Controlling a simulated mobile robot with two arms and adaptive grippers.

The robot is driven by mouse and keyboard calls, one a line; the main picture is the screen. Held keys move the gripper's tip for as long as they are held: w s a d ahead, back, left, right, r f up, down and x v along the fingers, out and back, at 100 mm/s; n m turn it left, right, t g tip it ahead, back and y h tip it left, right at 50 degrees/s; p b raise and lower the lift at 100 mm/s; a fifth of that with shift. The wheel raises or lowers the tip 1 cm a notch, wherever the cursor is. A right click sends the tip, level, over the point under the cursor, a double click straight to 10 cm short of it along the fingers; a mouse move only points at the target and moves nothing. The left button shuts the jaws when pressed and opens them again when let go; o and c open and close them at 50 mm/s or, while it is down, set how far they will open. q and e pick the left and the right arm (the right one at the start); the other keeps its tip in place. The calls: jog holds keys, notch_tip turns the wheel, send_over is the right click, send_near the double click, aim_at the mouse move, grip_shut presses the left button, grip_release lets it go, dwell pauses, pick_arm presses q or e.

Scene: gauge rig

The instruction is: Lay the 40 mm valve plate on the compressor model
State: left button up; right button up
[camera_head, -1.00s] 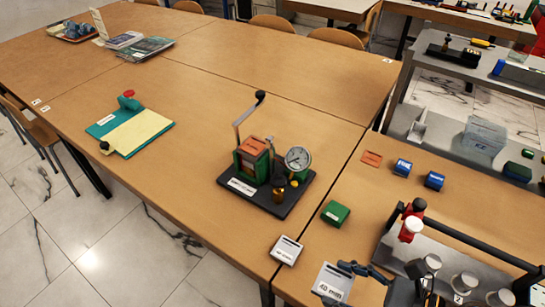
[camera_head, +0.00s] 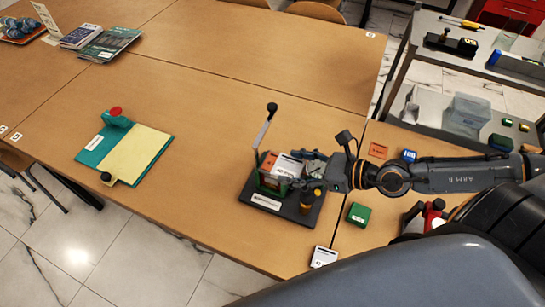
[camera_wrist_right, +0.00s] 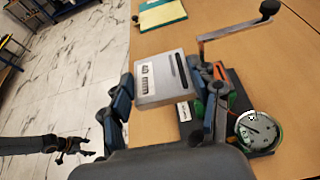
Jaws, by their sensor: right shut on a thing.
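The valve plate, light grey with a printed label and a slot, is in my right gripper (camera_head: 305,168). In the right wrist view the plate (camera_wrist_right: 162,80) sits between the fingers of this gripper (camera_wrist_right: 165,95). In the head view the plate (camera_head: 287,165) is over or beside the top of the compressor model (camera_head: 272,205); I cannot tell if they touch. In the right wrist view the model's green body, orange top and gauge (camera_wrist_right: 258,131) show partly behind the plate and finger. A dark gripper, probably my left (camera_wrist_right: 73,147), hangs over the floor; its jaw state is unclear.
The model's upright lever (camera_head: 265,125) rises close to the plate. Another pale plate (camera_head: 323,257) lies at the table's front edge, and a green block (camera_head: 358,214) lies right of the model. A teal clipboard (camera_head: 125,152) lies left, with clear table between.

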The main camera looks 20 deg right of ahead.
aim_at(288, 156)
jog(key=w+f+b, duration=0.1)
jog(key=w, duration=0.1)
jog(key=w+f+b, duration=0.1)
jog(key=w+b, duration=0.1)
jog(key=w+d+f+b, duration=0.1)
jog(key=b, duration=0.1)
jog(key=shift+w+d+f, duration=0.1)
jog(key=shift+w+f, duration=0.2)
jog(key=shift+w, duration=0.1)
jog(key=w+f+b, duration=0.2)
jog(key=w+f, duration=0.1)
jog(key=shift+w+d+f+b, duration=0.1)
jog(key=shift+w+f+b, duration=0.1)
jog(key=shift+f+b, duration=0.15)
jog(key=shift+w+d+f, duration=0.2)
jog(key=shift+w+f, duration=0.15)
jog(key=shift+w, duration=0.05)
jog(key=shift+w+f+b, duration=0.15)
jog(key=shift+f+b, duration=0.15)
jog(key=shift+f, duration=0.6)
jog(key=shift+w+f+b, duration=0.1)
jog(key=shift+f+b, duration=0.15)
jog(key=shift+f, duration=0.65)
jog(key=shift+f, duration=0.15)
jog(key=o, duration=1.3)
jog(key=shift+c, duration=0.2)
